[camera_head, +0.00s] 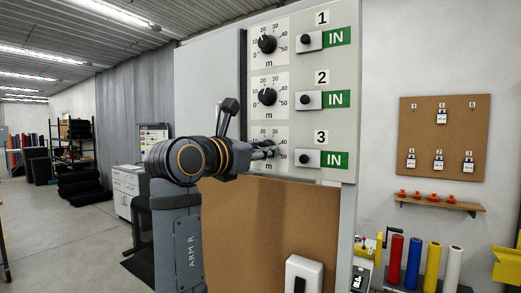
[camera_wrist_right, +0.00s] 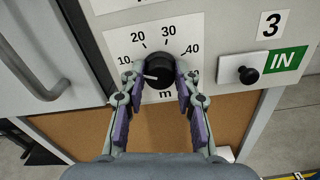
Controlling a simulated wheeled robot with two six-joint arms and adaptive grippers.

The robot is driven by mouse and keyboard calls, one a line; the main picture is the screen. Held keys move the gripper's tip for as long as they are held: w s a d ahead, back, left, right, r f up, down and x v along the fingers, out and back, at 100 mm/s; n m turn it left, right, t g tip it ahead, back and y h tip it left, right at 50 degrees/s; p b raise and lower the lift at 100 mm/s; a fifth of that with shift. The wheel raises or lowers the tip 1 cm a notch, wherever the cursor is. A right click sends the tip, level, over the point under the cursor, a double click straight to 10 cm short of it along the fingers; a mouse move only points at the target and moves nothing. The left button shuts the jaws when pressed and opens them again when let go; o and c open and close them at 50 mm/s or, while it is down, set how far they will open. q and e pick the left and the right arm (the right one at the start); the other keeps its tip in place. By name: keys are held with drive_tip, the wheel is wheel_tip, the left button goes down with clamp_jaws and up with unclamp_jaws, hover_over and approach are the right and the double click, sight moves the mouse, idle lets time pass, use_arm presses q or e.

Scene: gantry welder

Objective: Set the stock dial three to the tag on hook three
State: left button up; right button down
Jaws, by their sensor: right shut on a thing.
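Dial three (camera_wrist_right: 159,70) is a black knob on a white scale plate below the dial-two row, beside the label 3. My right gripper (camera_wrist_right: 158,82) is shut on this knob, one finger on each side. The knob's white mark points left, below the 10; the finger hides the scale's low end. In the head view my right gripper (camera_head: 268,151) covers most of the dial. Tags hang on the cork board at the right; the lower-right tag (camera_head: 468,166) appears to be on hook three, but its writing is too small to read. My left gripper is out of view.
Dial one (camera_head: 267,44) and dial two (camera_head: 267,97) sit above on the same panel. Beside dial three is a small black knob (camera_wrist_right: 248,75) on a slider plate with a green IN sign (camera_wrist_right: 283,60). A cabinet handle (camera_wrist_right: 45,85) stands out at the left.

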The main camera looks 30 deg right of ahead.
sight(269, 106)
drive_tip(key=c, duration=1)
unclamp_jaws()
drive_tip(key=shift+r, duration=0.3)
wheel_tip(269, 106, up, 9)
drive_tip(key=shift+r, duration=0.2)
